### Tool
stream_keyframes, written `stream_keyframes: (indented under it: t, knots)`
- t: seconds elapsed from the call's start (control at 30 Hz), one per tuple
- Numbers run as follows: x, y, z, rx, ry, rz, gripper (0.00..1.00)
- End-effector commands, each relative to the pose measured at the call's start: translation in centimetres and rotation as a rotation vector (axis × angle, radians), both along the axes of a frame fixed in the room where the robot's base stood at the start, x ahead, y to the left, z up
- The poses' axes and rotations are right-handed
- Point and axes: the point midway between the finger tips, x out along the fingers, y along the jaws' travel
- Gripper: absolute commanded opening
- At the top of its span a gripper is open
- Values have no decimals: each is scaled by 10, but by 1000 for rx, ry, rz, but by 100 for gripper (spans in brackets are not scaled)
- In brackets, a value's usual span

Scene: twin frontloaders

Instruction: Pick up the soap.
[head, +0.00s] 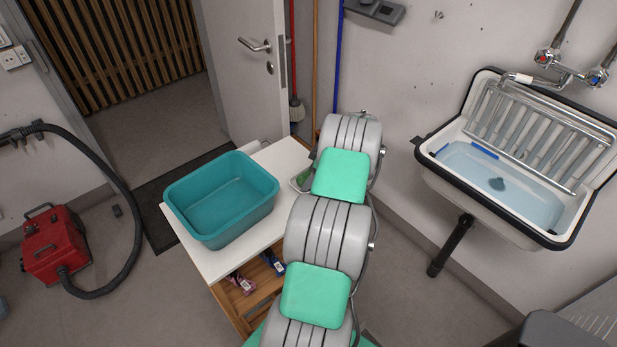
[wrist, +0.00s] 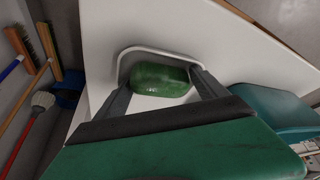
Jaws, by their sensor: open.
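The soap is a green bar (wrist: 160,80) lying in a white dish (wrist: 128,58) on the white table top. In the wrist view my gripper (wrist: 160,82) is open, with one dark finger on each side of the soap. I cannot tell whether the fingers touch it. In the head view a small green part of the soap (head: 304,179) shows beside my arm. My arm hides the rest of it, and my gripper cannot be made out there.
A teal basin (head: 222,197) stands on the white table (head: 188,237), left of my arm. A sink (head: 500,185) hangs on the wall at the right. A red vacuum (head: 56,245) with a black hose is on the floor at left. Brooms lean by the door.

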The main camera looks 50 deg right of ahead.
Motion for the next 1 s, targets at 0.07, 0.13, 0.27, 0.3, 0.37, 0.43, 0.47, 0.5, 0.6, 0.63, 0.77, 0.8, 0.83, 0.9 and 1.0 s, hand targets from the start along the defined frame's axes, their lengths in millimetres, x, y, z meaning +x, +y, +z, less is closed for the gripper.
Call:
stream_keyframes:
  t: [0.07,0.13,0.27,0.3,0.37,0.43,0.47,0.5,0.6,0.63,0.77,0.8,0.83,0.9,1.0]
  knots:
    - [0,0,0,0,0,0,82]
    - [0,0,0,0,0,0,77]
    - [0,0,0,0,0,0,66]
    - [0,0,0,0,0,0,63]
    - [0,0,0,0,0,0,58]
    - [0,0,1,0,0,0,52]
    - [0,0,1,0,0,0,50]
    - [0,0,1,0,0,0,47]
    - [0,0,1,0,0,0,38]
    - [0,0,1,0,0,0,36]
    - [0,0,1,0,0,1,34]
    - [0,0,1,0,0,1,34]
    - [0,0,1,0,0,1,34]
    - [0,0,2,-1,0,1,34]
    - [0,-1,7,-2,-1,1,34]
